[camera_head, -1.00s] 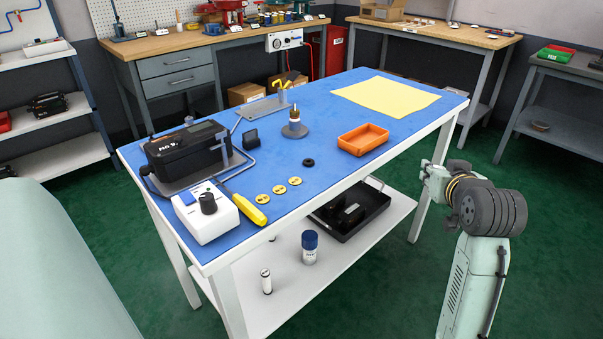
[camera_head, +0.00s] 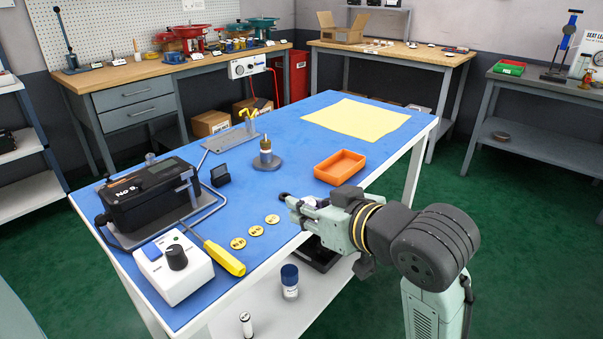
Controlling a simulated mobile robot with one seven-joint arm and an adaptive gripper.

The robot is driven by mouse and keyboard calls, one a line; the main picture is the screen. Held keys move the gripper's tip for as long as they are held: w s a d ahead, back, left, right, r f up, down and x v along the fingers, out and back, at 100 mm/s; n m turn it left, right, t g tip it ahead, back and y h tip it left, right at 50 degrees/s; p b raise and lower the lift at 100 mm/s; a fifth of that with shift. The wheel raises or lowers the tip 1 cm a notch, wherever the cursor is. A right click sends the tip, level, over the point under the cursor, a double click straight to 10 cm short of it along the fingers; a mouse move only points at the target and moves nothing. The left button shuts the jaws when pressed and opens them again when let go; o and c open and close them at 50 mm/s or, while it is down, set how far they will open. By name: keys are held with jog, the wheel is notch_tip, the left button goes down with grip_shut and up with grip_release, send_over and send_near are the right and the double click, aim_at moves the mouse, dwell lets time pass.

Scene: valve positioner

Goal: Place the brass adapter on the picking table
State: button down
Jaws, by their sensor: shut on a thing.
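My gripper (camera_head: 296,204) is over the right edge of the blue-topped table (camera_head: 222,142), with its fingers pointing left. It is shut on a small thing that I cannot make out. A small dark piece (camera_head: 284,196) shows right at the fingertips; I cannot tell whether it is held or is the black ring lying on the table behind them. I cannot clearly identify a brass adapter. A brass-coloured upright fitting (camera_head: 265,146) stands on a round grey base, behind and left of my gripper, apart from it.
An orange tray (camera_head: 340,180) lies just behind my gripper. Several yellow discs (camera_head: 256,231), a screwdriver (camera_head: 225,258), a white control box (camera_head: 174,275) and a black instrument (camera_head: 150,195) occupy the left front. A yellow sheet (camera_head: 354,118) lies flat at the far end.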

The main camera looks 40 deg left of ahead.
jog(key=p, duration=0.5)
jog(key=shift+w+a+r, duration=0.35)
jog(key=shift+r, duration=0.05)
jog(key=w+a+p, duration=0.1)
jog(key=w+a, duration=0.1)
jog(key=w, duration=0.1)
jog(key=w+a+f+p, duration=0.1)
jog(key=w+a, duration=0.2)
jog(key=w, duration=0.1)
jog(key=w+a+f+p, duration=0.1)
jog(key=w+a+p, duration=0.1)
jog(key=w, duration=0.2)
jog(key=shift+a, duration=0.25)
jog(key=shift+w+f+p, duration=0.1)
jog(key=shift+f+p, duration=0.3)
jog(key=shift+f, duration=1.45)
jog(key=shift+f, duration=0.3)
jog(key=c, duration=1.4)
grip_release()
jog(key=shift+r, duration=0.1)
